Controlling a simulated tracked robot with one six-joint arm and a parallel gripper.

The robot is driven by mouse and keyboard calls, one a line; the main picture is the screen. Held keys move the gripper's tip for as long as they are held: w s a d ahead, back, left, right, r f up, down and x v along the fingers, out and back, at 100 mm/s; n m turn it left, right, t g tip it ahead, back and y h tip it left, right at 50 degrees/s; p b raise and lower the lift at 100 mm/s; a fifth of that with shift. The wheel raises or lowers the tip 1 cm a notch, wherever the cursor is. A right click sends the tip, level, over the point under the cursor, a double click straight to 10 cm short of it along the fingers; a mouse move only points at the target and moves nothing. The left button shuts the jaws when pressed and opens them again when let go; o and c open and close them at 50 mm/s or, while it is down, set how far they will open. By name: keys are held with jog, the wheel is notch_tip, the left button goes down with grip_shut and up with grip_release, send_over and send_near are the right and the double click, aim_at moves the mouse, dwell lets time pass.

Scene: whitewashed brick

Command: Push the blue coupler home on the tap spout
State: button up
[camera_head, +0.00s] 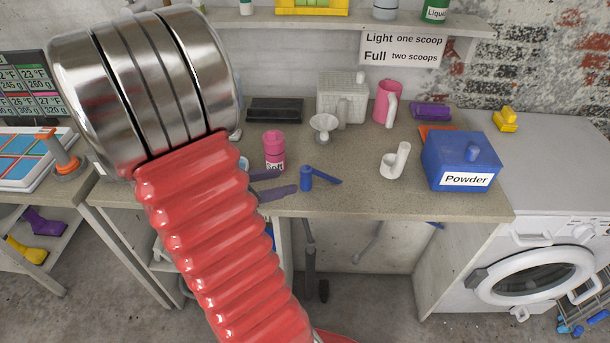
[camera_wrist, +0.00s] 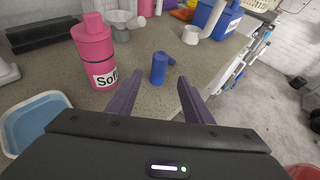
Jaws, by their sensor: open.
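A small blue cylinder (camera_head: 306,180), which looks like the coupler, stands upright on the worktop with a flat blue piece beside it. It also shows in the wrist view (camera_wrist: 158,68). My gripper (camera_head: 291,181) is open and empty, its two purple fingers low over the worktop. In the wrist view my gripper (camera_wrist: 160,78) points at the blue cylinder, which is just past the fingertips. I cannot make out the tap spout for certain. A white curved piece with an upright tube (camera_head: 395,162) stands further right; I cannot tell whether it is the spout.
A pink bottle (camera_head: 274,152) stands close behind my fingers, with a white funnel (camera_head: 323,126) behind it. A blue Powder box (camera_head: 460,160) is at the right. A light blue tray (camera_wrist: 38,122) lies left in the wrist view. The worktop between coupler and white piece is clear.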

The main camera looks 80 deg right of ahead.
aim_at(302, 177)
jog(key=shift+x, duration=4.35)
jog(key=shift+d, duration=0.1)
jog(key=shift+x, duration=2.5)
grip_shut()
